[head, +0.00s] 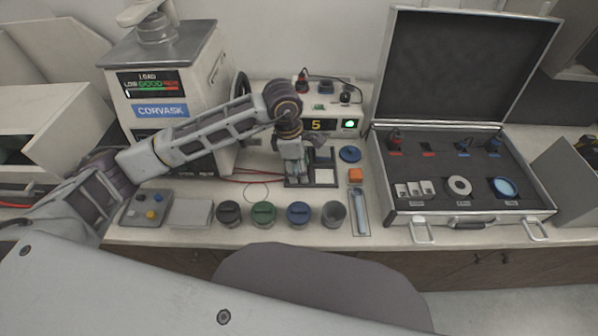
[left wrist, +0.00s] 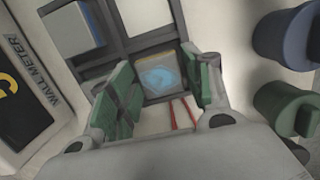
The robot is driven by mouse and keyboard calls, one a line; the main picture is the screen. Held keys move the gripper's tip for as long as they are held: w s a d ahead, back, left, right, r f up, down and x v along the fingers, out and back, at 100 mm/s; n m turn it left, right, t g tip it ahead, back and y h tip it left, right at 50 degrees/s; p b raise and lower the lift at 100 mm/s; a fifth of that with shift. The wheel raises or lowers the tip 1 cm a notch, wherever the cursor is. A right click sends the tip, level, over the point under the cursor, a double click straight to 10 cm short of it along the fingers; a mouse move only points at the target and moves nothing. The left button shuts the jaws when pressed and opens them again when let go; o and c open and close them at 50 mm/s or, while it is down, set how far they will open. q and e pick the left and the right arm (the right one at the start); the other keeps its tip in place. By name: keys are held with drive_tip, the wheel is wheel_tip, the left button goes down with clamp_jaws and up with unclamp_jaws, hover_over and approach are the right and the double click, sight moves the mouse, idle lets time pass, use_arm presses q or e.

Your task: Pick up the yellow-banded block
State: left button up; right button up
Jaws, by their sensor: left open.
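A square block (left wrist: 160,75) with a pale blue mark on top and yellowish edges sits in a compartment of the dark divided tray (left wrist: 121,48) in the left wrist view. My left gripper (head: 297,181) points down over the left part of the tray (head: 311,173) in the head view. Its green-padded fingers (left wrist: 158,82) are open, one on each side of the block in the picture; contact cannot be told. In the head view the block is hidden behind the gripper. My right gripper is in neither view.
An orange block (head: 355,175) and blue disc (head: 350,154) lie right of the tray. Several cups, including a green one (head: 264,215), line the front. An open case (head: 455,205) stands right, the press (head: 165,85) left.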

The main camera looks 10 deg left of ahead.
use_arm(q)
drive_tip(key=shift+c, duration=0.4)
drive_tip(key=c, duration=1)
